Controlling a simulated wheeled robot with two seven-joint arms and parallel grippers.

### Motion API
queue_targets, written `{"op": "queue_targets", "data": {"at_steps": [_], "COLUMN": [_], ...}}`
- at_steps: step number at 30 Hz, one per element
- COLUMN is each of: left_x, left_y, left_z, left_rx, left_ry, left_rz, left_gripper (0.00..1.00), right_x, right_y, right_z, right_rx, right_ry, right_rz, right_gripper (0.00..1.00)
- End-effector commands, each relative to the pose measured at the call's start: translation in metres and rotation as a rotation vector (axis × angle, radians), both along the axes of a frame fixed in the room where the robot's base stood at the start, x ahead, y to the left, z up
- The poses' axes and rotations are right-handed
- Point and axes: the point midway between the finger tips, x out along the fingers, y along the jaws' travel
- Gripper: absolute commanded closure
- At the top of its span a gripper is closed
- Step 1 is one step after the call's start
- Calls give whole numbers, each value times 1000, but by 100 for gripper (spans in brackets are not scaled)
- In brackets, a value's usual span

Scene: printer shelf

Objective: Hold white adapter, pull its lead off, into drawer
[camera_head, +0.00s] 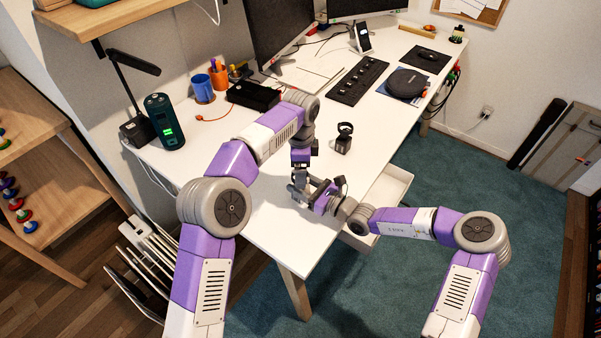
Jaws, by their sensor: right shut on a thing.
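My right gripper (300,190) reaches in from the right over the near part of the white desk. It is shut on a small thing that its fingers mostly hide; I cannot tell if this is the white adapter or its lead. My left gripper (300,172) points down at the same spot, close to or touching the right fingers. Its jaws are too small and covered to read. No white adapter shows clearly against the white desk. An open white drawer (398,184) sticks out from the desk's right side, partly behind my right gripper and arm.
A black watch on a stand (344,138) is just beyond my grippers. A keyboard (358,81), a black case (406,83) and a black box (253,95) lie farther back. A dark green speaker (165,121) and a lamp (137,128) stand left. The desk's near end is mostly clear.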

Motion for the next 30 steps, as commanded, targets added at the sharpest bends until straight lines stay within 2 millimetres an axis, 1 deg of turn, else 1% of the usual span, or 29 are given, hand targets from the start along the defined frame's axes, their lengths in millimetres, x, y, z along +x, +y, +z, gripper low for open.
{"op": "queue_targets", "data": {"at_steps": [1,6,16,17,27,29,30], "left_x": [0,0,0,0,0,0,0], "left_y": [1,0,0,0,0,0,0], "left_z": [-7,-21,-24,-24,-24,-24,-24], "left_rx": [1,0,-1,-1,0,0,0], "left_ry": [2,1,0,0,0,0,0], "left_rz": [0,0,1,1,0,0,0], "left_gripper": [14,14,14,17,69,78,81], "right_x": [0,0,0,0,0,0,0], "right_y": [0,0,0,0,0,0,0], "right_z": [0,0,0,0,0,0,0], "right_rx": [0,0,0,0,0,0,0], "right_ry": [0,0,0,0,0,0,0], "right_rz": [0,0,0,0,0,0,0], "right_gripper": [100,100,100,100,100,100,100]}}
